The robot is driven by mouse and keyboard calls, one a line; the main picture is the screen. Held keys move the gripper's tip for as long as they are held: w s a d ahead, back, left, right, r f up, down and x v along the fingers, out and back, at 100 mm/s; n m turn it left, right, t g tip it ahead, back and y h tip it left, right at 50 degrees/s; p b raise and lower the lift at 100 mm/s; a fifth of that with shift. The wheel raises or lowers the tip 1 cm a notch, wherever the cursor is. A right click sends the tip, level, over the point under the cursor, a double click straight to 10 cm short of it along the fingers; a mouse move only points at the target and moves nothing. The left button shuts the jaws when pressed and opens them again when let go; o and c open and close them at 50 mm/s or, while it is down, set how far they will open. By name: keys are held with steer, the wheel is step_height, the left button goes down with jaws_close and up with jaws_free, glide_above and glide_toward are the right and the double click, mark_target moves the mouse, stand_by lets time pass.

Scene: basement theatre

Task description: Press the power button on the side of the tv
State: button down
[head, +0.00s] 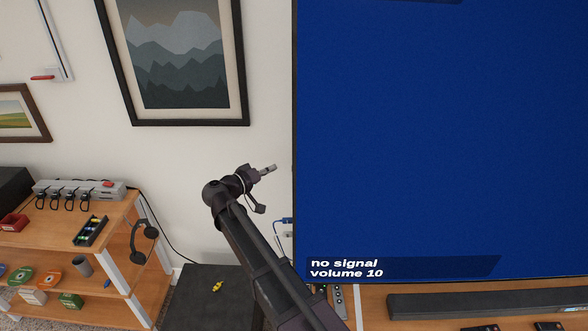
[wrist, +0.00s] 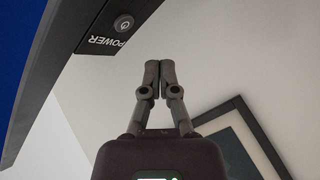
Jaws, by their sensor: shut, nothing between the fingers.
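The TV (head: 440,140) fills the right of the head view, its blue screen lit with "no signal" and "volume 10". In the wrist view its dark side edge (wrist: 42,95) runs down the left. The round power button (wrist: 124,23), with a power symbol and a "POWER" label beside it, is on that side at the upper left. My gripper (wrist: 153,66) is shut and empty, below and right of the button in the wrist view, apart from it. In the head view my gripper (head: 270,169) is just left of the TV's left edge. The button is hidden there.
A framed mountain picture (head: 176,60) hangs on the wall left of the TV. A wooden shelf unit (head: 125,222) with a power strip (head: 80,190) and headphones (head: 145,240) stands at the left. A soundbar (head: 480,304) sits below the TV. A dark box (head: 205,295) stands below my arm.

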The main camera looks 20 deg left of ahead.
steer(key=shift+s+a, duration=0.2)
steer(key=shift+a, duration=0.55)
steer(key=shift+s+a, duration=0.15)
steer(key=shift+a, duration=0.55)
steer(key=shift+a, duration=0.1)
steer(key=shift+s+a, duration=0.2)
steer(key=shift+a, duration=0.55)
steer(key=shift+s+a, duration=0.15)
steer(key=shift+a, duration=0.6)
